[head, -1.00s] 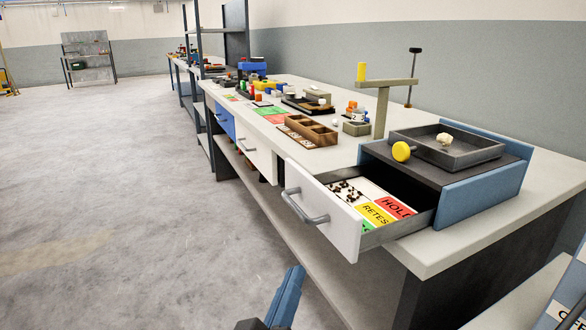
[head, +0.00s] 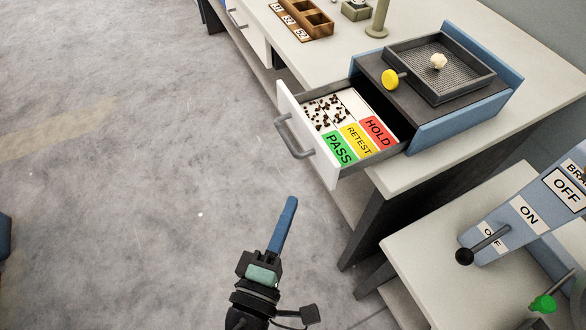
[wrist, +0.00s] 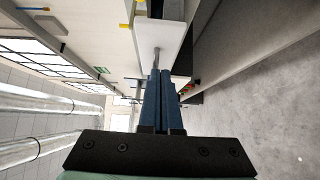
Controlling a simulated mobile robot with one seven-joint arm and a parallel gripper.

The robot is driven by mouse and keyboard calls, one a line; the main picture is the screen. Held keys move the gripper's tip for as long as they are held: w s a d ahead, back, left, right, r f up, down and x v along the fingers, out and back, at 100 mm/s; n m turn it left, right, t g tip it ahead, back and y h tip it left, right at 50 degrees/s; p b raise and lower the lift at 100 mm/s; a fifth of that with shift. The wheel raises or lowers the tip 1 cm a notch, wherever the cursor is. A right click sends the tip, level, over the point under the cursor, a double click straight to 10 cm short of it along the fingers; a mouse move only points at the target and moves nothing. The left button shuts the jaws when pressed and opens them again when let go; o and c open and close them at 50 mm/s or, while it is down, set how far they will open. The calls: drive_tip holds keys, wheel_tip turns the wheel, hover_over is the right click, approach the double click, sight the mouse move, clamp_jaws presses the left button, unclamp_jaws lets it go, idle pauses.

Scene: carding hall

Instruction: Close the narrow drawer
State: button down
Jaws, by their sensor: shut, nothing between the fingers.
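The narrow drawer, with a white front (head: 308,142) and a grey bar handle (head: 294,139), is pulled open from the workbench. Inside lie dark speckled bits on a white card and green PASS, yellow RETEST and red HOLD cards. My gripper (head: 291,200) has blue fingers, shut and empty. It is in front of the drawer and below its handle in the head view, apart from it. In the wrist view, the closed fingers (wrist: 160,72) point toward a white panel (wrist: 172,38), which looks like the drawer front.
A blue-sided box with a mesh tray (head: 460,85) and yellow knob (head: 390,79) stands above the drawer. A wooden compartment tray (head: 303,20) is farther along the bench. At right, a lower table (head: 420,262) carries a lever panel marked ON and OFF (head: 528,214).

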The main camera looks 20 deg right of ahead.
sight(363, 151)
drive_tip(key=p+x, duration=0.1)
drive_tip(key=x, duration=0.8)
drive_tip(key=shift+w+d, duration=0.1)
drive_tip(key=shift+d, duration=0.05)
drive_tip(key=d, duration=1.3)
drive_tip(key=shift+w+d+b, duration=0.15)
drive_tip(key=shift+w+b, duration=0.05)
drive_tip(key=shift+b, duration=0.1)
